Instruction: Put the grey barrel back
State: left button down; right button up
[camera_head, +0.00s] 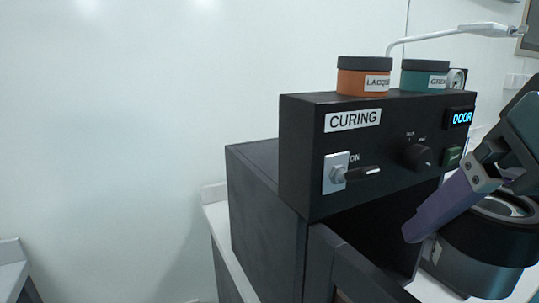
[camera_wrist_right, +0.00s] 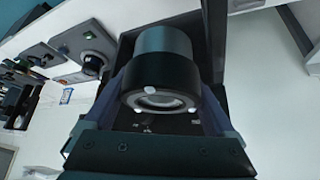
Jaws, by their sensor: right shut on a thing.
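The grey barrel (camera_head: 476,252) is a dark blue-grey cylinder with a ringed opening on top, at the right edge of the head view. In the right wrist view the barrel (camera_wrist_right: 163,52) sits between my right gripper's fingers, its black ring and glassy end facing the camera. My right gripper (camera_head: 445,208) is shut on it; in the head view one purple finger lies along the barrel's near side. The wrist view shows both fingers (camera_wrist_right: 166,92) on either side of the ring. What lies under the barrel is hidden. My left gripper is not in view.
A black box labelled CURING (camera_head: 352,120) stands left of the barrel, with a toggle switch, knob and lit DOOR sign. An orange jar (camera_head: 362,80) and a green jar (camera_head: 424,79) stand on top. White wall lies behind.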

jog(key=shift+n, duration=0.3)
jog(key=r+p, duration=0.1)
jog(key=r, duration=0.2)
jog(key=s+a+r+p, duration=0.1)
jog(key=r, duration=0.2)
jog(key=r+p, duration=0.1)
jog(key=r, duration=0.2)
jog(key=shift+s+a+r, duration=0.15)
jog(key=shift+a+r, duration=0.15)
jog(key=shift+r, duration=0.1)
notch_tip(320, 180, up, 37)
jog(key=p, duration=3.7)
jog(key=shift+f, duration=0.15)
